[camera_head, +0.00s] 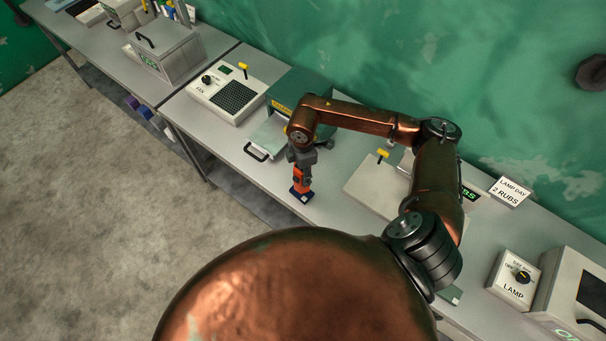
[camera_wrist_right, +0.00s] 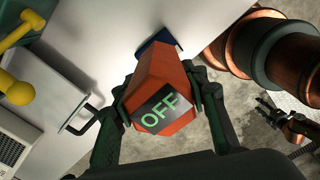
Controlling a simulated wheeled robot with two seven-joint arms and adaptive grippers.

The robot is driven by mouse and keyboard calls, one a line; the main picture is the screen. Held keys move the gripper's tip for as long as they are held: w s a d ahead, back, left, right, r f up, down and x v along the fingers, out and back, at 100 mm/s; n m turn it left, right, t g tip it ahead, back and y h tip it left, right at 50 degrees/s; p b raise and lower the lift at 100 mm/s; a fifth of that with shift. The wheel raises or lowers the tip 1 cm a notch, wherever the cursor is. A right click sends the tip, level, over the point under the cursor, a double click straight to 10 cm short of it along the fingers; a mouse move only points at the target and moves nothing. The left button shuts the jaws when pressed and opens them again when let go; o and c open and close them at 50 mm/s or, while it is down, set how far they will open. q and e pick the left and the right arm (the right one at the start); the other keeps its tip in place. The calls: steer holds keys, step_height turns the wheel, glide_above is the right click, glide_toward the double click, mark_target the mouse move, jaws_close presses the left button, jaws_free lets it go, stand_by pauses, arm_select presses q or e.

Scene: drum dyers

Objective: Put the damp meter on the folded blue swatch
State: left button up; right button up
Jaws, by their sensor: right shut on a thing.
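The damp meter (camera_head: 299,177) is an orange-red block with a dark screen. In the right wrist view the damp meter (camera_wrist_right: 160,95) reads OFF in green. My right gripper (camera_head: 298,163) is shut on it, with one finger on each side, and holds it upright near the table's front edge. The folded blue swatch (camera_head: 301,196) lies directly under the meter's lower end, and its edge (camera_wrist_right: 166,36) shows beyond the meter in the wrist view. I cannot tell whether they touch. A dark, small gripper (camera_wrist_right: 268,106), probably my left, shows at the wrist view's right.
A grey-white table (camera_head: 335,160) runs along the green wall. Left of my gripper stand a green machine with a handled tray (camera_head: 270,135) and the FAN unit (camera_head: 228,95). A pale panel with a yellow lever (camera_head: 370,188) and the LAMP box (camera_head: 513,280) lie to the right.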

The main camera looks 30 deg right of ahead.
steer(key=shift+w+d+f, duration=0.15)
steer(key=shift+w+f, duration=0.15)
steer(key=shift+f, duration=0.05)
step_height(320, 180, down, 3)
steer(key=shift+r+p, duration=0.1)
steer(key=shift+p, duration=0.85)
steer(key=shift+f, duration=0.4)
steer(key=o, duration=1.4)
steer(key=shift+r, duration=0.3)
step_height(320, 180, up, 12)
steer(key=b, duration=0.3)
steer(key=shift+f, duration=0.1)
